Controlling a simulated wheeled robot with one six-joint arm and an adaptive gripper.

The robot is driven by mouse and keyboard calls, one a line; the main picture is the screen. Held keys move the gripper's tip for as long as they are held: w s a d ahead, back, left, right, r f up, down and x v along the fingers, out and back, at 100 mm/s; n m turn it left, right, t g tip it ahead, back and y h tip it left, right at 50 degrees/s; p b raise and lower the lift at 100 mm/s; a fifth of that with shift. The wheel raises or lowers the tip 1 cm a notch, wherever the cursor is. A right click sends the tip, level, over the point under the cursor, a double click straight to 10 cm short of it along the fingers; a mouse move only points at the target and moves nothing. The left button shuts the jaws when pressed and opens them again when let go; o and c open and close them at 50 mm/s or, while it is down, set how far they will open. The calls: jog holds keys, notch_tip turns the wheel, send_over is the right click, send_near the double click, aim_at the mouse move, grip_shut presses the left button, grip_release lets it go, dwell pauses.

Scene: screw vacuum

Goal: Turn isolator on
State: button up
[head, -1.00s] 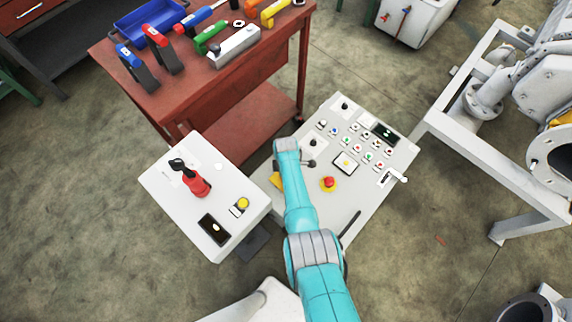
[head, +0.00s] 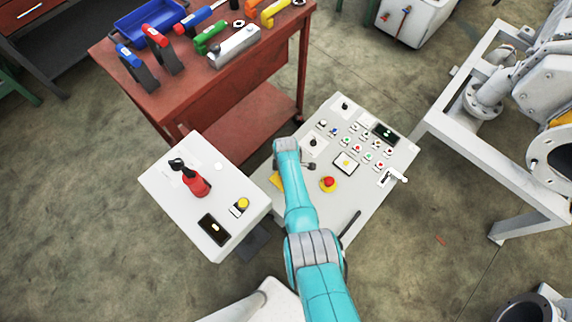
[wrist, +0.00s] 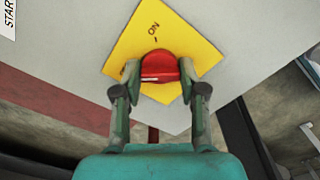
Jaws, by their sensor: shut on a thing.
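The isolator is a red rotary knob (wrist: 160,66) on a yellow plate (wrist: 190,38) marked "ON" above the knob in the wrist view. My gripper (wrist: 159,70) is shut on the red knob, with one finger at its left side and one at its right. A short pale mark shows on the knob's lower face. In the head view the yellow plate (head: 276,181) shows in part at the left edge of the grey control console (head: 330,214). My arm hides the knob there.
A second white box (head: 160,187) with a red-handled lever (head: 196,185) stands close to the left of my arm. A red workbench (head: 185,95) with tools stands behind. An emergency stop (head: 328,184) and several buttons are on the console top.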

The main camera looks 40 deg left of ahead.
jog(key=m, duration=0.8)
jog(key=shift+m, duration=0.4)
jog(key=m, duration=0.4)
jog(key=shift+m, duration=1.9)
jog(key=o, duration=1.1)
jog(key=shift+o, duration=0.2)
jog(key=shift+r, duration=0.1)
